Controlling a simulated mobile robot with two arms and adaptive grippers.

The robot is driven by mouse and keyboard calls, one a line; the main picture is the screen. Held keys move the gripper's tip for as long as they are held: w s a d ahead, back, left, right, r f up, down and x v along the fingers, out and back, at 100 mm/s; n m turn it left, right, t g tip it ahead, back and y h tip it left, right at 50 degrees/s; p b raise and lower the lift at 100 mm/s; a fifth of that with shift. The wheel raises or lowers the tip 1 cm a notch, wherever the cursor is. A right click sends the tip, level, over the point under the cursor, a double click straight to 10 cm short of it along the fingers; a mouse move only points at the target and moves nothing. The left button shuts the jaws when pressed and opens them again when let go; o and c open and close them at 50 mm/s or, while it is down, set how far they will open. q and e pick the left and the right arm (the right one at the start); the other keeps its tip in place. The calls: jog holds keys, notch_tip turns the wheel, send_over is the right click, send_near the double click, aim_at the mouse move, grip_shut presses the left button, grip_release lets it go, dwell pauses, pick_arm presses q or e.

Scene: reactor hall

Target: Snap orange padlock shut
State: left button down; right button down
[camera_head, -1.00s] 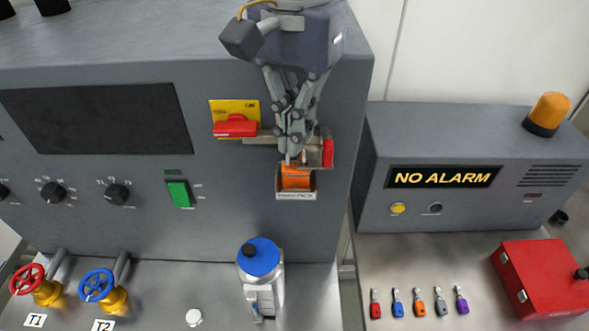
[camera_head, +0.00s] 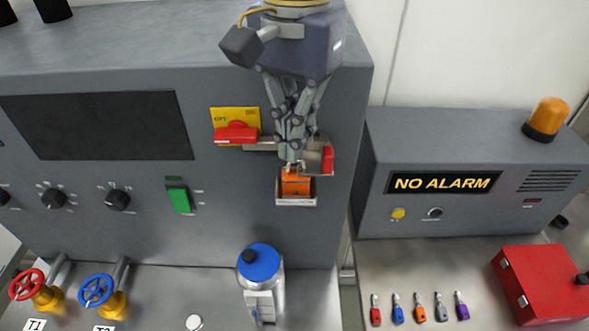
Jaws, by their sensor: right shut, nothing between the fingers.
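The orange padlock (camera_head: 296,185) is at the small tray-like holder (camera_head: 296,202) on the grey panel's right side. My right gripper (camera_head: 291,164) comes down from above and is shut, its fingertips just above the padlock. The fingers hide the top of the padlock, so I cannot tell whether its shackle is open or closed, or whether the fingertips touch it. My left gripper is not in view.
A red rotary handle (camera_head: 236,134) on a yellow plate and a red-ended metal bracket (camera_head: 327,160) flank the gripper. Below stands a blue-capped bottle (camera_head: 262,285). Several coloured keys (camera_head: 419,308) and a red box (camera_head: 545,285) lie on the right bench.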

jog(key=shift+r+p, duration=1.7)
jog(key=shift+r, duration=0.7)
jog(key=shift+f, duration=0.1)
